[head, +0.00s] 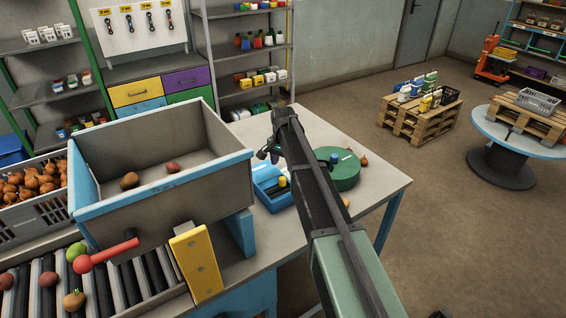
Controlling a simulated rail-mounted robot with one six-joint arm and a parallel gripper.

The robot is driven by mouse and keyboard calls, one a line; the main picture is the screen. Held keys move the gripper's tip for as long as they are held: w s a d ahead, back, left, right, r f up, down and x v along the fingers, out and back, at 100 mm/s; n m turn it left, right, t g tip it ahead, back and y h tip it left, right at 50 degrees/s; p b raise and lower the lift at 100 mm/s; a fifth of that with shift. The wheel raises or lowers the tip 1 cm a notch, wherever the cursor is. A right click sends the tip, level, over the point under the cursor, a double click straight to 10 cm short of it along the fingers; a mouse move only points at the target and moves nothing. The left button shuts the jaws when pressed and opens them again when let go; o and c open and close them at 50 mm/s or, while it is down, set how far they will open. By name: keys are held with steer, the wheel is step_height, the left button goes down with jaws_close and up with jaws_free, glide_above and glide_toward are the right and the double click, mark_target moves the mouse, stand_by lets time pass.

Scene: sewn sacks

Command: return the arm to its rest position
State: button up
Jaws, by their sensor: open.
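My arm reaches up from the lower right over the grey table (385,185), its far joint bent near the table's back edge. My gripper (266,155) hangs at the far end of the arm, small and dark, above the table and just right of the hopper. It is open, and I see nothing held in it. The arm hides part of the table and part of a green round object (345,178).
A blue-rimmed hopper (165,195) holding two brown round items stands left of my gripper. A blue device (272,187) sits below it on the table. A roller conveyor (120,285) and an onion crate (35,205) lie left. Open floor (460,240) spreads right.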

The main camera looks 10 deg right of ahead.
step_height(320, 180, up, 2)
steer(key=shift+r+p, duration=0.2)
steer(key=shift+p, duration=0.2)
steer(key=s+a+f+n+b, duration=0.1)
steer(key=s+f+n+b, duration=0.2)
steer(key=s, duration=0.7)
steer(key=s+a+f+n+b, duration=0.1)
steer(key=s+f+n+b, duration=0.2)
steer(key=s, duration=0.8)
steer(key=s+a+f+n+b, duration=0.1)
steer(key=s+f+n+b, duration=0.2)
steer(key=s, duration=0.8)
steer(key=shift+a, duration=0.2)
steer(key=shift+w+f, duration=0.1)
